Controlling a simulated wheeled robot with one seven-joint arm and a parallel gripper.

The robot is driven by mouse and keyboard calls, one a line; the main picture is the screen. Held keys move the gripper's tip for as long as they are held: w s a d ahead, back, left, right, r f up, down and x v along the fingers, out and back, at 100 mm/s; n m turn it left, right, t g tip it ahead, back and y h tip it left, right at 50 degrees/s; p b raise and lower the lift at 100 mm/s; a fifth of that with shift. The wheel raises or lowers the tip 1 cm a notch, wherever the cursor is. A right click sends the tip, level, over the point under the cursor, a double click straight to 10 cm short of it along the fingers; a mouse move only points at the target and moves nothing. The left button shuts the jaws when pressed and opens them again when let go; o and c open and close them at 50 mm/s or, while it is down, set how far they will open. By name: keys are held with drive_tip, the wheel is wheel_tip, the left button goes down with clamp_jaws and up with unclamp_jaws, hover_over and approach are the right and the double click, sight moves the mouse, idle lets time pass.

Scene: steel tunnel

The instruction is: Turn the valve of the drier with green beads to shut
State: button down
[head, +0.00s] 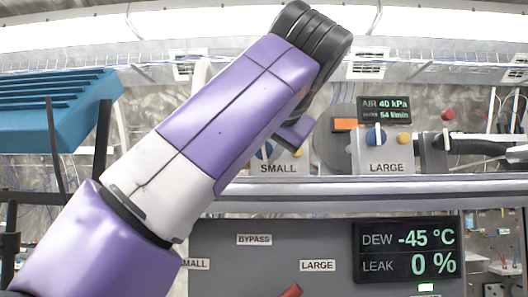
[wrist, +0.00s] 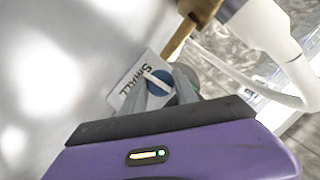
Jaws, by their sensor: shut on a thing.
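In the wrist view my gripper (wrist: 160,78) has its two grey fingers on either side of a blue round knob (wrist: 160,87) with a pale bar across it, and is shut on it. The knob sits by a white SMALL label (wrist: 133,82). In the head view the SMALL plate (head: 278,168) shows below my arm, which hides most of the knob and my fingertips. A second blue knob (head: 375,137) stands above the LARGE plate (head: 387,168), apart from my gripper. I cannot make out green beads in either view.
A lower grey panel (head: 300,240) carries BYPASS, SMALL and LARGE labels, a red handle (head: 290,291) and a display (head: 405,250) reading dew -45 °C, leak 0 %. A rail (head: 400,190) runs above it. A brass part (wrist: 190,25) and white pipe (wrist: 265,35) are close to my gripper.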

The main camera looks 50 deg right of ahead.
drive_tip(key=shift+m+t, duration=0.4)
drive_tip(key=shift+m, duration=0.2)
drive_tip(key=shift+b, duration=0.3)
drive_tip(key=c, duration=0.9)
unclamp_jaws()
drive_tip(key=shift+c, duration=0.2)
drive_tip(key=shift+s, duration=0.1)
drive_tip(key=shift+b+v, duration=1.25)
drive_tip(key=shift+v, duration=2.65)
drive_tip(key=shift+s, duration=0.1)
